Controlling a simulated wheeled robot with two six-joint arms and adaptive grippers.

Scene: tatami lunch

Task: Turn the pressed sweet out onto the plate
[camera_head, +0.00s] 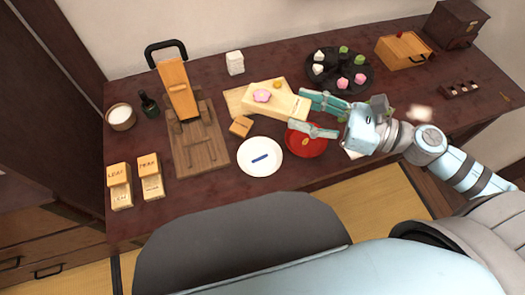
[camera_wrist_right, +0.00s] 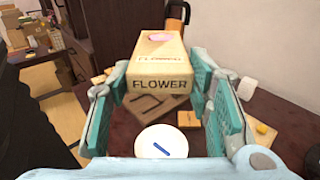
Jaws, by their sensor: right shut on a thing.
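My right gripper (camera_head: 314,116) is shut on a pale wooden mould (camera_head: 287,106) and holds it by its sides, above the table. In the right wrist view the mould (camera_wrist_right: 160,68) reads FLOWER on its near end, between the two fingers of the gripper (camera_wrist_right: 160,98). A pink flower-shaped sweet (camera_head: 262,96) sits at the mould's far end, facing up; it also shows in the wrist view (camera_wrist_right: 160,37). The white plate (camera_head: 247,165) lies on the table, lower left of the mould, with a blue bar on it. My left gripper is not in view.
A red round dish (camera_head: 300,150) lies partly under my right gripper. A small wooden block (camera_head: 241,126) sits just above the plate. A wooden press stand (camera_head: 186,158) is left; LEAF (camera_head: 119,184) and PEAR-like labelled blocks (camera_head: 150,176) stand front left. A black sweets tray (camera_head: 322,88) is behind.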

